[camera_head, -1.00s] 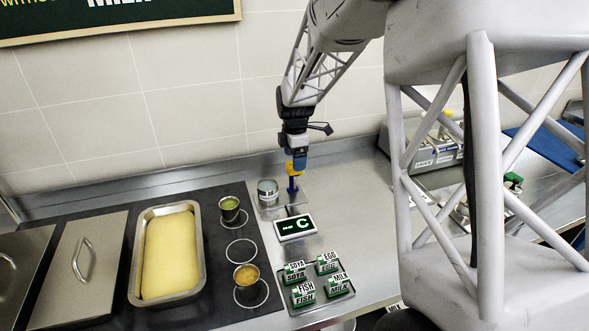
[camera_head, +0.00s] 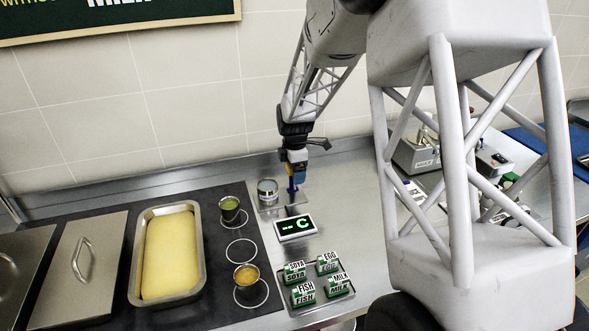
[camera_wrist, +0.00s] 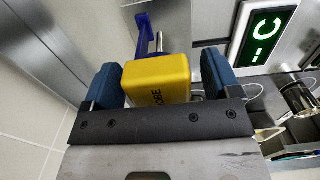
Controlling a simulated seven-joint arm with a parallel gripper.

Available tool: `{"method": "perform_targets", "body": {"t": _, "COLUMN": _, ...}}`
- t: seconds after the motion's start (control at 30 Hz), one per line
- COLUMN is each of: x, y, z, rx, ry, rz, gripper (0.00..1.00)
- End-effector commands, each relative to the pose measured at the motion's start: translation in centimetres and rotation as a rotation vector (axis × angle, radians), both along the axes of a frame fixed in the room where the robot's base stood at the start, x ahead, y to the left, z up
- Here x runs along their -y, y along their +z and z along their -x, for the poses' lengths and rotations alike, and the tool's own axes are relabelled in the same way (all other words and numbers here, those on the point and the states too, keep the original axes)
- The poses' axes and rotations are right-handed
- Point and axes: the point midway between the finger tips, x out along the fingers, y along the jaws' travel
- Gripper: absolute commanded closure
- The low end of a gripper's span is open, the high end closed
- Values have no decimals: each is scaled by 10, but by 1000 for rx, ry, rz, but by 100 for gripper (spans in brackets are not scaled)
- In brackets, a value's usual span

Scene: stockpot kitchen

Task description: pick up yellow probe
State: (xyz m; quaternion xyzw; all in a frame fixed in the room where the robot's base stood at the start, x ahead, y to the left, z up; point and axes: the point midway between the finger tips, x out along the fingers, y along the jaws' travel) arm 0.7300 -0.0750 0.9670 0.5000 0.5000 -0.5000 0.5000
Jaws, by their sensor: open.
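The yellow probe (camera_wrist: 158,78) is a yellow block with black lettering in the wrist view. It sits between the two blue fingers of my open gripper (camera_wrist: 162,82), with a slim gap visible at the right finger. A blue holder (camera_wrist: 145,35) and a metal rod show just beyond the block. In the head view my gripper (camera_head: 294,178) points down over the blue post (camera_head: 292,186) of the stand, and the yellow block is mostly hidden there by the fingers.
A display reading "-- C" (camera_head: 295,227) stands in front of the stand. A metal cup (camera_head: 267,190) is just left of it. Green labelled boxes (camera_head: 316,280) sit on a tray at the front. A pan of yellow food (camera_head: 170,255) and small pots are to the left.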

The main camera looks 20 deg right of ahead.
Motion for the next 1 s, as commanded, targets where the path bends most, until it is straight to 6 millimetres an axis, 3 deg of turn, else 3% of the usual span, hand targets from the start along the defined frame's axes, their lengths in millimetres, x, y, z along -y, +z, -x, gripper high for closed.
{"method": "perform_targets", "body": {"t": 0.33, "x": 0, "y": 0, "z": 0, "rx": 0, "ry": 0, "rz": 0, "gripper": 17}}
{"method": "perform_targets", "body": {"t": 0.73, "x": 0, "y": 0, "z": 0, "rx": 0, "ry": 0, "rz": 0, "gripper": 78}}
{"method": "perform_targets", "body": {"t": 1.0, "x": 0, "y": 1, "z": 0, "rx": 0, "ry": 0, "rz": 0, "gripper": 81}}
